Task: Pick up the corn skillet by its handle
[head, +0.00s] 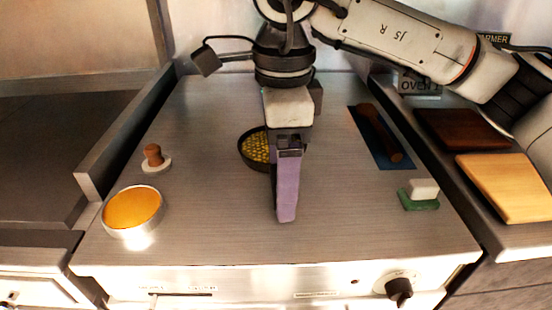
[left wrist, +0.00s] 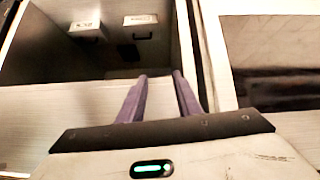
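The corn skillet (head: 254,149) is a dark round pan with yellow corn in it, on the steel counter. It is partly hidden behind my right gripper, and I cannot make out its handle. My right gripper (head: 286,214) comes from the upper right and points down in front of the skillet's right side. Its purple fingers overlap edge-on, so I cannot tell whether they are apart or hold anything. My left gripper (left wrist: 160,76) shows only in the left wrist view; its two purple fingers are apart with nothing between them.
On the steel counter (head: 200,225) are an orange-topped round tin (head: 133,209), a wooden-knobbed press (head: 154,158), a dark wooden utensil (head: 378,132) on a blue mat (head: 396,160), and a white-and-green block (head: 420,194). Dark (head: 462,135) and light (head: 508,184) boards lie right. The front middle is clear.

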